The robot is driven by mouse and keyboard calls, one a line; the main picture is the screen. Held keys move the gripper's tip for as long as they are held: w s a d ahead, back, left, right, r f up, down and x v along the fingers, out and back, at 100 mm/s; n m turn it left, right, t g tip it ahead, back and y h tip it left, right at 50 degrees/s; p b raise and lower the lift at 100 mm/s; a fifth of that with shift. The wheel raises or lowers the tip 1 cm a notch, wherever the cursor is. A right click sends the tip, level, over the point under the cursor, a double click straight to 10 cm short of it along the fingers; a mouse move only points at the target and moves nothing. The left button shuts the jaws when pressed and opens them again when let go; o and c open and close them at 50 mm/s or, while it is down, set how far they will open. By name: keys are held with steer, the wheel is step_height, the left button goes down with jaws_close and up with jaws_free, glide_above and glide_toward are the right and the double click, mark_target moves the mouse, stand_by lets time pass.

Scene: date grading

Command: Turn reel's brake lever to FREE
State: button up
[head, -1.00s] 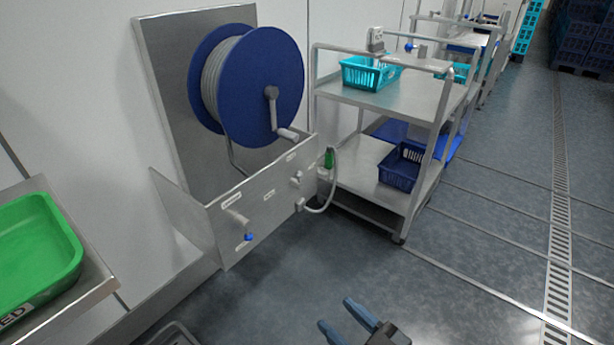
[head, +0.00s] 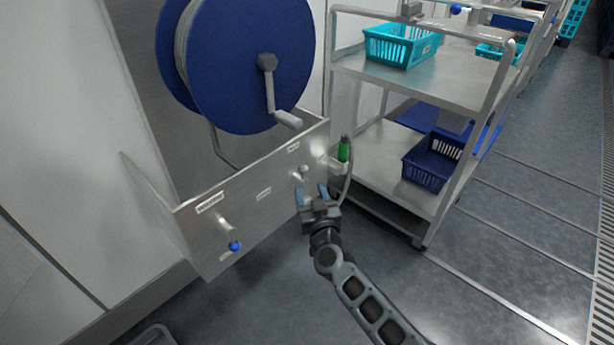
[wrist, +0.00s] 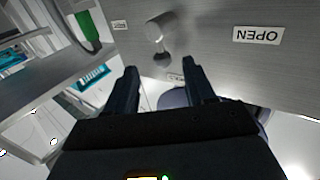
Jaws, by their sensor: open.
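The reel (head: 230,75) is a large blue-flanged drum with a grey crank. A steel panel (head: 255,225) below it carries two small levers. The left lever (head: 233,244) has a blue ball end and points down, between two labels too small to read. The right lever (head: 302,171) is grey and also shows in the wrist view (wrist: 158,38), beside an upside-down OPEN label (wrist: 258,35). I cannot tell from labels which lever is the brake. My gripper (head: 311,193) is open and empty, just below the right lever; its fingers (wrist: 160,80) appear not to touch it.
A green-handled hose piece (head: 344,150) hangs at the panel's right end. A steel trolley (head: 440,85) with a teal basket (head: 400,48) and a dark blue basket (head: 430,165) stands to the right. The crank handle (head: 287,119) projects above the panel.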

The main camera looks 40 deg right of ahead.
mark_target(304, 175)
steer(key=b+x, duration=0.2)
steer(key=x, duration=0.4)
steer(key=shift+w+d, duration=0.15)
steer(key=shift+w, duration=0.15)
steer(key=shift+c, duration=0.2)
jaws_close()
